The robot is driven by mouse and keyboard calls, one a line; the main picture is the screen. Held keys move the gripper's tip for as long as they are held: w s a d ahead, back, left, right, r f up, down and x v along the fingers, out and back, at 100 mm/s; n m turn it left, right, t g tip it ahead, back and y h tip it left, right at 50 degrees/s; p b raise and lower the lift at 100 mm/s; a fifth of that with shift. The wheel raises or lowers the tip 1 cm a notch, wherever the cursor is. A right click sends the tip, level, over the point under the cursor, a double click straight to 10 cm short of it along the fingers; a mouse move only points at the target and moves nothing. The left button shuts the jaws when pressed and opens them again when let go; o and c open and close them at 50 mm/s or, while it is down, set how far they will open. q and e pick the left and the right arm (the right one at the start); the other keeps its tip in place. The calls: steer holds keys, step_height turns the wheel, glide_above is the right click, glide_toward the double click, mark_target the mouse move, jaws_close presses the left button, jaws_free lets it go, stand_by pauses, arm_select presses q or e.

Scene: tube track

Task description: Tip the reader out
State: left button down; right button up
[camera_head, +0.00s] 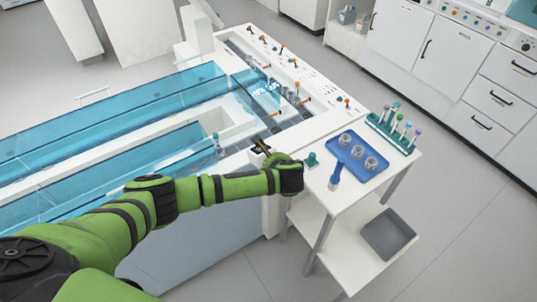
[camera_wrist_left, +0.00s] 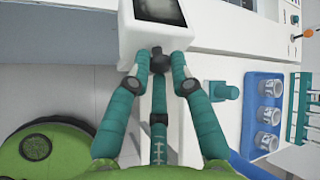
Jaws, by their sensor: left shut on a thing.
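The reader (camera_wrist_left: 136,36) is a white block with a dark window on its face, at the top middle of the left wrist view. A short black knob (camera_wrist_left: 158,62) sticks out of its near side. My left gripper (camera_wrist_left: 162,66) has its teal fingers closed on this knob, one on each side. In the head view my left gripper (camera_head: 264,150) is at the near edge of the white track bench, and the reader is hard to make out there. I cannot tell how far the reader is tilted. My right gripper is in neither view.
A white side table right of my gripper carries a small teal block (camera_head: 312,160), a blue tray (camera_head: 354,176) with three clear cups and a teal tube rack (camera_head: 385,134). A grey bin (camera_head: 388,236) sits on its lower shelf. Blue clear covers (camera_head: 120,105) line the track.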

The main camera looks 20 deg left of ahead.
arm_select(q)
steer(key=f+t+y+b, duration=0.1)
steer(key=s+d+f+t+y+b, duration=0.1)
steer(key=f+b, duration=0.1)
steer(key=d+f+t+y+b, duration=0.1)
steer(key=shift+s+d+f+m, duration=0.25)
steer(key=shift+s+m, duration=0.05)
steer(key=shift+m, duration=0.1)
steer(key=shift+b, duration=0.3)
steer(key=c, duration=1.1)
jaws_free()
steer(key=v, duration=1.2)
steer(key=shift+f, duration=0.25)
steer(key=shift+d, duration=0.1)
